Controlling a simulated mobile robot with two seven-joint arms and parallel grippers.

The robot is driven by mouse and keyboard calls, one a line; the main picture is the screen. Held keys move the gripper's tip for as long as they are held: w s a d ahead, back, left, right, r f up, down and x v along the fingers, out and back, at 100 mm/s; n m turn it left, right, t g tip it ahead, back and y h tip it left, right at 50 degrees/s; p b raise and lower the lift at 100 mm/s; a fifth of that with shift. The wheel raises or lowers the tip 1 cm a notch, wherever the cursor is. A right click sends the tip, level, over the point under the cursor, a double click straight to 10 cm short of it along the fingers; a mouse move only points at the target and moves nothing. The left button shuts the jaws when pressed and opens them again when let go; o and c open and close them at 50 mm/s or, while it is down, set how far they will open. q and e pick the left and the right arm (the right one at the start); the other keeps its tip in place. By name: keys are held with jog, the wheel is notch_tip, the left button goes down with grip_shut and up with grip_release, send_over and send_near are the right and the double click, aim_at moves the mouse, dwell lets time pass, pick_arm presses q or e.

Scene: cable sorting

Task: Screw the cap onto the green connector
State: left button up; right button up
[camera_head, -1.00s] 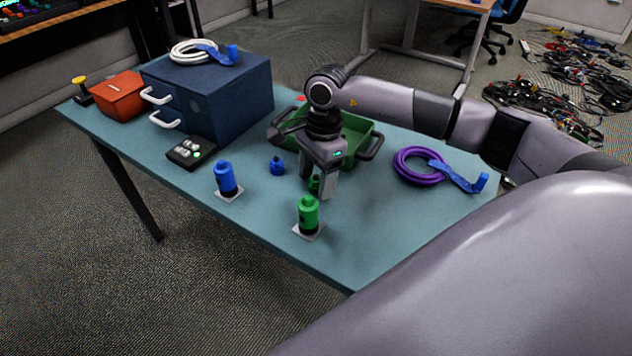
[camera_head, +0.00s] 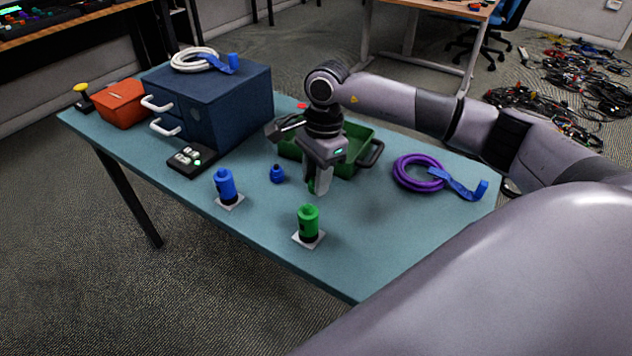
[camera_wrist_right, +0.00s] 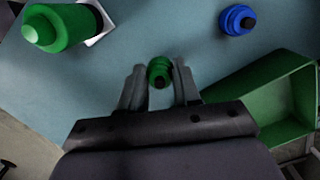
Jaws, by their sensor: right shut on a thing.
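The green connector (camera_head: 308,222) stands upright on a small pale plate near the table's front edge. It also shows at the top left of the right wrist view (camera_wrist_right: 62,27). My right gripper (camera_head: 317,187) is shut on the small green cap (camera_head: 311,186), behind the connector and apart from it. In the right wrist view the cap (camera_wrist_right: 159,72) sits between the two fingertips. In the head view a finger hides part of it. My left gripper is not in view.
A blue connector (camera_head: 225,185) and a loose blue cap (camera_head: 277,173) are to the left. A green tray (camera_head: 356,135) is behind my gripper. A coiled purple cable (camera_head: 419,172) lies right, a blue drawer box (camera_head: 243,100) back left. The table right of the connector is clear.

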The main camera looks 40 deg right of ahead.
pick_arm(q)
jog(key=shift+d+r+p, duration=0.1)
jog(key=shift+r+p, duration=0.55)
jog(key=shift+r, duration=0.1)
pick_arm(e)
notch_tip(320, 180, up, 18)
